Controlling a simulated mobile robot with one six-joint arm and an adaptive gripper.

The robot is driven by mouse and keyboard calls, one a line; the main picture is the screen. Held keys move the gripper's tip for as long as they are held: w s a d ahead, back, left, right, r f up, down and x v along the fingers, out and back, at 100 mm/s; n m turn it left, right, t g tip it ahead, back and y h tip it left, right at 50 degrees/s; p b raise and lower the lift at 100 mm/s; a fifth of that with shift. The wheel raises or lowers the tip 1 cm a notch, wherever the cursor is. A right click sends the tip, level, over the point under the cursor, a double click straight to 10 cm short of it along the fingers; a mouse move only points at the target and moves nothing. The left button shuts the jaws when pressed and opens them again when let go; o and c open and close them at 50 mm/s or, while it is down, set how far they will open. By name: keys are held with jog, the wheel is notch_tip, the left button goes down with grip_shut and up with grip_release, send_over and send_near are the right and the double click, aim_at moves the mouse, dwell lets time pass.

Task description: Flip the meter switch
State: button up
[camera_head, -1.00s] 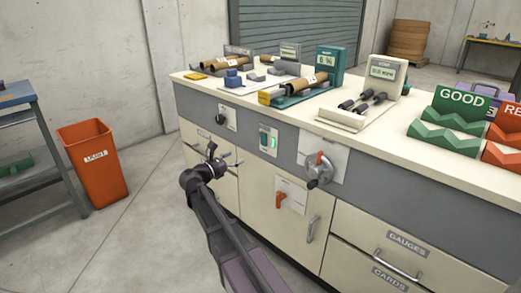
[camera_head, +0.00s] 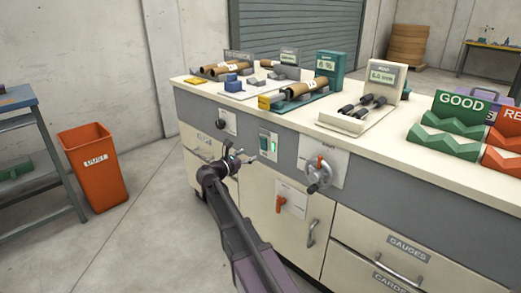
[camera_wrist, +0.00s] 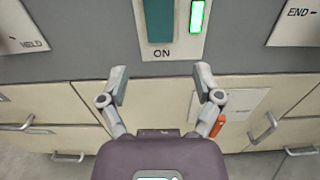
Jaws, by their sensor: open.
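A switch plate with a teal rocker (camera_head: 264,143) and a lit green lamp sits on the grey front band of the bench. In the wrist view the teal rocker (camera_wrist: 159,20) is above my fingers, with "ON" printed below it and the green lamp at its right. Its top is cut off. No label there names it as the meter switch. My gripper (camera_head: 243,155) is open and empty, in front of the bench and just left of and below the plate in the head view. In the wrist view my gripper (camera_wrist: 161,78) points at the panel below "ON", fingers spread.
A crank with an orange part (camera_head: 319,174) is right of the switch, and an orange lever (camera_head: 281,205) is below. A black knob (camera_head: 221,123) is at left. A meter with a display (camera_head: 382,74) stands on the bench. An orange bin (camera_head: 93,165) stands on the floor.

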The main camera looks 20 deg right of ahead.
aim_at(263, 147)
jog(key=x, duration=0.7)
jog(key=shift+w+d, duration=0.1)
jog(key=c, duration=1.1)
